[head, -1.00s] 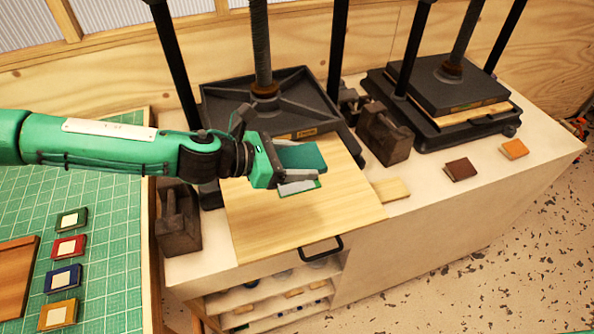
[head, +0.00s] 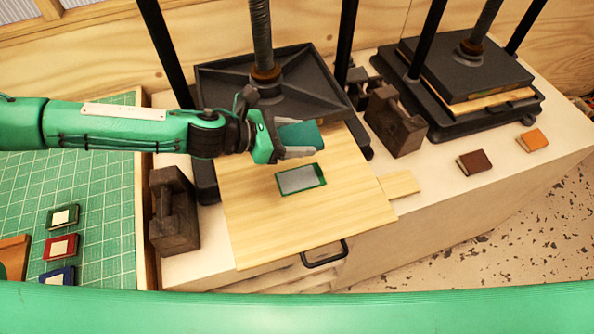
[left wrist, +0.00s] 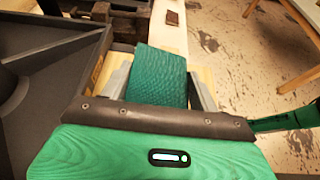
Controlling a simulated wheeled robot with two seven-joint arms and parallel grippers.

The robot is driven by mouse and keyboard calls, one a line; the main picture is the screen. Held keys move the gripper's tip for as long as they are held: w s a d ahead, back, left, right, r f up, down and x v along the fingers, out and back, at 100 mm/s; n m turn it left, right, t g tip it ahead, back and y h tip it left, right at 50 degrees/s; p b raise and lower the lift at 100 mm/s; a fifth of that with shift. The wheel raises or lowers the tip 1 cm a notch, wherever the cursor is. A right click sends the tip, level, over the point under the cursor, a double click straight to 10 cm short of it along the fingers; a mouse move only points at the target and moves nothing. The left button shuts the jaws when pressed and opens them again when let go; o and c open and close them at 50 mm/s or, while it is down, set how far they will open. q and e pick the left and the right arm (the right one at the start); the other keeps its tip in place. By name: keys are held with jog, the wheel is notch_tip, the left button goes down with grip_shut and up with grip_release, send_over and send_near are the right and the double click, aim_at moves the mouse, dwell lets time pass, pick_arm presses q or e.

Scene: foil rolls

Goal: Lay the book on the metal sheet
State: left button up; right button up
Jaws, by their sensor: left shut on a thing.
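The teal book (head: 303,134) is held by my left gripper (head: 292,150), whose grey fingers are shut on it. In the left wrist view the book (left wrist: 160,76) stands out between the two fingers, its textured cover facing the camera. The metal sheet (head: 300,179) is a grey rectangle with a green rim lying on the pale wooden board (head: 330,214). Its face is bare. In the head view the book appears behind the sheet, toward the press, and apart from it. My right gripper is out of view.
The black press (head: 272,85) stands just behind the book, with dark posts beside it. Dark iron weights (head: 173,222) and (head: 396,122) flank the board. Brown (head: 475,161) and orange (head: 532,140) books lie at right. A green part of mine crosses the bottom.

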pick_arm(q)
send_over(297, 179)
notch_tip(297, 179, down, 5)
notch_tip(297, 179, down, 5)
jog(key=shift+f+p, duration=0.1)
jog(key=shift+p, duration=0.7)
jog(key=shift+s+f, duration=0.1)
jog(key=shift+f, duration=0.55)
notch_tip(297, 179, down, 3)
jog(key=shift+r+p, duration=0.15)
jog(key=shift+p, duration=0.25)
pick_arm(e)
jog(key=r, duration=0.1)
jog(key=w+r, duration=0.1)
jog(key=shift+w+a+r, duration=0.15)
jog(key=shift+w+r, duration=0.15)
pick_arm(q)
jog(key=shift+f, duration=0.2)
jog(key=shift+f, duration=0.15)
jog(key=o, duration=1.1)
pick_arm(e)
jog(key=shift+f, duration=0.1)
